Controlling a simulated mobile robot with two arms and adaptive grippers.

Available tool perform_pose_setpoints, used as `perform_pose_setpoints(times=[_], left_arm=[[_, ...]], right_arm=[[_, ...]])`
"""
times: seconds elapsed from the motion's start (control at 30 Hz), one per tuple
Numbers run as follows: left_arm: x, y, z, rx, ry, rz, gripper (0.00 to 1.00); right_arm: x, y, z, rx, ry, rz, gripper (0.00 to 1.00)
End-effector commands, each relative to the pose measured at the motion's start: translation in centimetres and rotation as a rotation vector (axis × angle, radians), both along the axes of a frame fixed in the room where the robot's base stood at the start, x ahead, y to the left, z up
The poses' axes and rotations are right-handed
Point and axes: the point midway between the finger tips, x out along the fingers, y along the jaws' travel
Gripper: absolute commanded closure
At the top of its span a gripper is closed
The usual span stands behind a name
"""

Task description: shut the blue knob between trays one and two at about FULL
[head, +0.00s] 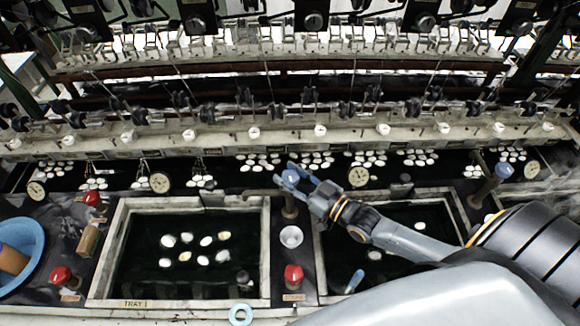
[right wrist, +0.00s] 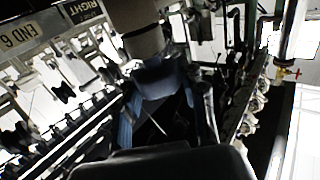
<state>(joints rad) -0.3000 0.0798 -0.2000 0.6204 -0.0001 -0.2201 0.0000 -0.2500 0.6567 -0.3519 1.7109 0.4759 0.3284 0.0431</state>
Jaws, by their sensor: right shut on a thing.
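The blue knob (head: 290,178) sits on top of a brown post (head: 290,206) between tray one (head: 106,250) and tray two (head: 320,255). My right gripper (head: 296,180) reaches it from the right and is shut on it, with the fingers around its sides. In the right wrist view the blue knob (right wrist: 158,80) shows between the fingers, under the pale post. Any FULL marking is too small or hidden to read. Tray one holds dark water with several white cocoons. My right arm covers part of tray two. My left gripper is out of view.
Round gauges (head: 359,177) line the trough behind. Another blue knob (head: 503,171) stands at the right. A blue basin (head: 18,252) is at the far left.

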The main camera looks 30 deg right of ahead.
Motion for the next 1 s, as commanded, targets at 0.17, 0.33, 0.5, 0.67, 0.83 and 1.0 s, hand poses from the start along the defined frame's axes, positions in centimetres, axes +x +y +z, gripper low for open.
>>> perform_pose_setpoints(times=[0.17,0.33,0.5,0.67,0.83,1.0], left_arm=[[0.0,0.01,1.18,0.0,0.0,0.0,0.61],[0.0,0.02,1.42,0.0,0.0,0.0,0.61],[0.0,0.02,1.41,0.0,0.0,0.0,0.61],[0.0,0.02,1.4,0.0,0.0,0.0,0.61],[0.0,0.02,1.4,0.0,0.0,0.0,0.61],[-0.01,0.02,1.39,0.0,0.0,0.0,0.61]], right_arm=[[0.01,0.03,0.23,0.003,-0.002,-0.056,0.91],[0.05,0.03,0.14,0.0,-0.004,-0.077,0.91],[0.07,-0.01,0.09,-0.001,-0.004,-0.081,0.91],[0.08,-0.01,0.1,0.0,-0.005,-0.08,0.91],[0.08,0.0,0.11,0.0,-0.005,-0.08,0.37],[0.06,0.0,0.07,-0.001,-0.004,-0.079,0.35]])
